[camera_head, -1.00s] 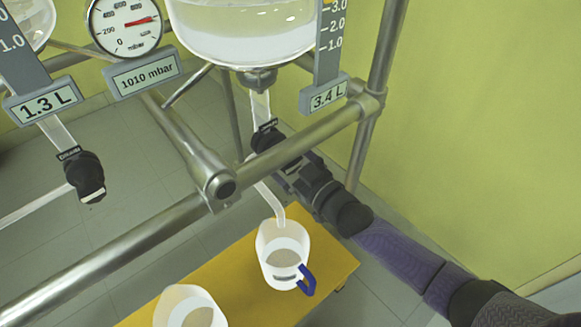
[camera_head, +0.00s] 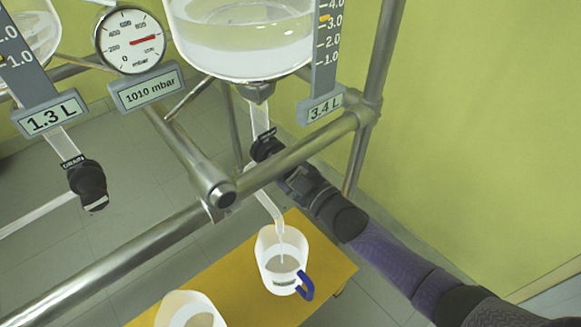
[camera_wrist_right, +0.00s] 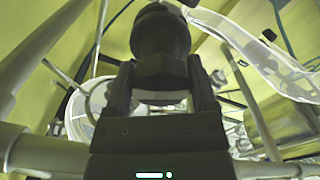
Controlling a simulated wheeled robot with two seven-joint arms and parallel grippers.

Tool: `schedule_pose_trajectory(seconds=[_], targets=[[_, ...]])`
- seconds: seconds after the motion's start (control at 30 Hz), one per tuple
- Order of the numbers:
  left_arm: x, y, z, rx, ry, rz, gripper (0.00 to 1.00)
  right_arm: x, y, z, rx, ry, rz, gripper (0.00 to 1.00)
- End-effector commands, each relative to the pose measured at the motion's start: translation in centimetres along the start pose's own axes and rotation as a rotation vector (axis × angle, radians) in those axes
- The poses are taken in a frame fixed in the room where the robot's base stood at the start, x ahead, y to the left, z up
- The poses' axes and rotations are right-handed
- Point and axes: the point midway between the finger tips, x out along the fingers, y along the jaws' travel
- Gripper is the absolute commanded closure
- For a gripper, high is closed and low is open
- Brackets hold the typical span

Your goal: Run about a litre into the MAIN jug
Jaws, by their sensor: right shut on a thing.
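A glass vessel (camera_head: 240,45) of clear liquid hangs above a dark drain valve (camera_head: 266,146), its display (camera_head: 325,108) reading 3.4 L. A bent clear spout (camera_head: 270,205) runs from the valve to a white jug (camera_head: 268,275) with a blue handle. A thin stream falls from the spout into this jug, which holds some liquid; its label is too small to read. My right gripper (camera_head: 282,165) is at the valve, partly behind a rail. In the right wrist view, the gripper (camera_wrist_right: 165,90) is shut on the dark valve knob (camera_wrist_right: 160,40). My left gripper is out of view.
Both jugs stand on a yellow bench (camera_head: 235,275); the second jug (camera_head: 190,312) is cut off at the bottom. A steel rail (camera_head: 130,255) crosses before my right gripper. A second drain valve (camera_head: 88,185) hangs left under a 1.3 L display (camera_head: 50,115). The pressure display (camera_head: 148,88) reads 1010 mbar.

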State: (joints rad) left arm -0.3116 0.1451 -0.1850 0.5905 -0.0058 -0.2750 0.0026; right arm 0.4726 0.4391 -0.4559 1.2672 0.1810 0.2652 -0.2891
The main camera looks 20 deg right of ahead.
Motion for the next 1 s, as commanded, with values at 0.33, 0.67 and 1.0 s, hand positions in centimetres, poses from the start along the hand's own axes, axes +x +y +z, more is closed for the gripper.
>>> schedule_pose_trajectory(seconds=[0.33, 0.67, 1.0], targets=[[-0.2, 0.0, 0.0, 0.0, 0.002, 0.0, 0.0, 0.0, 0.0, 0.1, -0.1, 0.0, -0.001, 0.86], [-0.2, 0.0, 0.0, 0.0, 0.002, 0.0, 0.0, 0.0, 0.0, 0.1, -0.098, 0.0, 0.0, 0.0], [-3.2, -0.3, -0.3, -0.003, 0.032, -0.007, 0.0, -5.1, 0.4, -0.5, -0.1, -0.001, 0.0, 0.0]])
